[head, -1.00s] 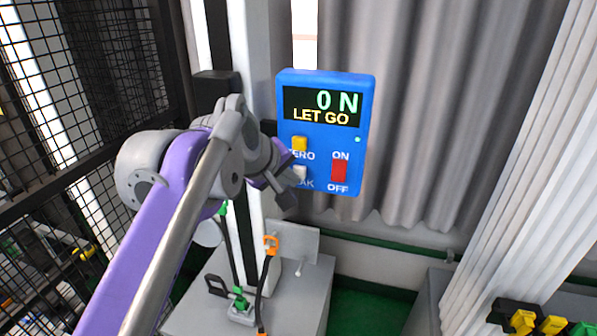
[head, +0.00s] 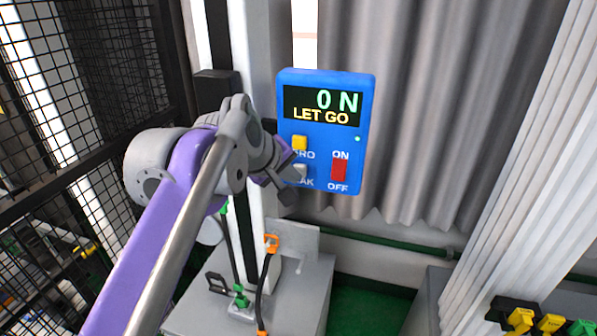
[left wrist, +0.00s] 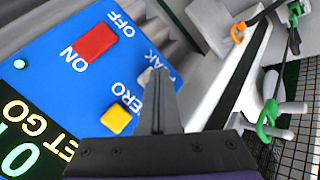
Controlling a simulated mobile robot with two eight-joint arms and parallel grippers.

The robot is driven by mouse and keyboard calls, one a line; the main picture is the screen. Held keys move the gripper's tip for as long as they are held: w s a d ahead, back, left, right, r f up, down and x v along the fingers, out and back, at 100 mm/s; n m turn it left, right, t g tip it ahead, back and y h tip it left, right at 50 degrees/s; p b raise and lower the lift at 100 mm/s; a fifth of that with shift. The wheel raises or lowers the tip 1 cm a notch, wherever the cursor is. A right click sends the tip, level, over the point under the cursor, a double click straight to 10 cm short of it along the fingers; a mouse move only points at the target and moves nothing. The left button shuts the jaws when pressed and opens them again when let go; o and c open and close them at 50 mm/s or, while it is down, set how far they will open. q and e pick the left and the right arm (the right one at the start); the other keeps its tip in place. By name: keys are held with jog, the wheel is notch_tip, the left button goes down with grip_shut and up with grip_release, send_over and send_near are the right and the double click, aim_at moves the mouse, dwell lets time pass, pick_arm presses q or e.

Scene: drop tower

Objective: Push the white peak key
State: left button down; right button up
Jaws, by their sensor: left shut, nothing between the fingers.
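The blue meter box (head: 322,185) shows "0 N" and "LET GO" on its display. Its white peak key (head: 300,172) sits below the yellow zero key (head: 300,143), and my left gripper partly covers its label. My left gripper (head: 285,176) is shut and empty, just left of the white key. In the left wrist view the shut fingers (left wrist: 160,82) reach up to the white key (left wrist: 146,77) and partly hide it. I cannot tell whether they touch it. The yellow key (left wrist: 116,120) lies beside the fingers. My right gripper is not in view.
The red on/off switch (head: 339,170) is right of the keys on the same box. A white column with a black rail (head: 222,105) stands behind my arm. Cables with orange (head: 271,243) and green clips hang below. A black mesh fence (head: 90,110) is at left.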

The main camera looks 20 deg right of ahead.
pick_arm(q)
jog(key=shift+w+d, duration=0.15)
jog(key=shift+w, duration=0.05)
jog(key=shift+s, duration=0.1)
dwell(0.4)
jog(key=shift+s+a, duration=0.55)
jog(key=shift+s, duration=0.15)
jog(key=s+a, duration=0.2)
jog(key=s, duration=0.2)
jog(key=shift+s+a, duration=0.1)
jog(key=shift+a, duration=0.3)
